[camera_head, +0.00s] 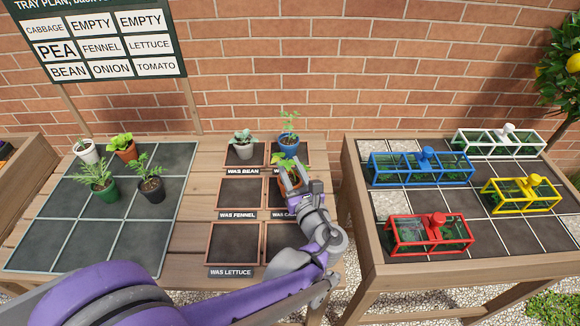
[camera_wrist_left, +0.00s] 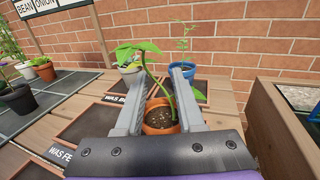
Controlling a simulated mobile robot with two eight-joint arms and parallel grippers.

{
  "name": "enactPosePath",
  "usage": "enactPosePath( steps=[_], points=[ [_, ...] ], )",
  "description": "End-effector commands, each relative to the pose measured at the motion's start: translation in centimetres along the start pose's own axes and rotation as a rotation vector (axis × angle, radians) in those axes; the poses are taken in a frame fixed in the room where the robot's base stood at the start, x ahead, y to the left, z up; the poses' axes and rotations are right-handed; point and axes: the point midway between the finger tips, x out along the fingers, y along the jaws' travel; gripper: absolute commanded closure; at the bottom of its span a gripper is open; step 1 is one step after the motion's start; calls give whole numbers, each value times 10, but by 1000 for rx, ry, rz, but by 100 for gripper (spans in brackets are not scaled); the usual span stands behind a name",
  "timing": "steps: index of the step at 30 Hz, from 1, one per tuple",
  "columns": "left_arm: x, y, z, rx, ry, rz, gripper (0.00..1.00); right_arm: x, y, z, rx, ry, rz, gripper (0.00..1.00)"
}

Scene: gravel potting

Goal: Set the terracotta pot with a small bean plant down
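The terracotta pot (camera_head: 287,184) with a small bean plant (camera_head: 290,163) is over the right-hand column of small framed trays. It also shows in the wrist view as an orange pot (camera_wrist_left: 160,118) with soil and a leafy stem (camera_wrist_left: 150,62). My left gripper (camera_head: 292,178) has its fingers (camera_wrist_left: 157,76) on either side of the pot, closed against it. The pot looks upright. I cannot tell whether its base touches the tray (camera_head: 279,203) beneath, as the gripper hides it. My right gripper is not in view.
A grey pot (camera_head: 244,152) and a blue pot (camera_head: 289,145) stand in the back trays. The "WAS FENNEL" tray (camera_head: 236,192) and "WAS LETTUCE" tray (camera_head: 233,243) are empty. Several potted plants stand on the dark grid (camera_head: 140,230). Coloured glass cases, including a red one (camera_head: 430,235), stand on the right table.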

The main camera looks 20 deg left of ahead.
Motion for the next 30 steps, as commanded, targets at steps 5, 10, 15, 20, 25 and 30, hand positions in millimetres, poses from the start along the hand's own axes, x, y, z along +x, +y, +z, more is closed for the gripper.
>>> enactPosePath(
  steps=[5, 10, 15, 20, 25, 30],
  points=[
    [0, 0, 2, 0, 0, 0, 63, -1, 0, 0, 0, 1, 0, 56],
    [-16, -1, 4, -2, 1, -4, 63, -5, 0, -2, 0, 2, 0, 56],
    [-54, -1, 4, -1, 1, -6, 63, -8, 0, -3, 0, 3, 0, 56],
    [-87, -2, 4, -2, 1, -6, 63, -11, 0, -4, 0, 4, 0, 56],
    [-111, -1, 4, 0, 0, -3, 63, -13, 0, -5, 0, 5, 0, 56],
    [-120, 0, 4, 0, 0, 0, 63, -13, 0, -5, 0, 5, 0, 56]
  ],
)
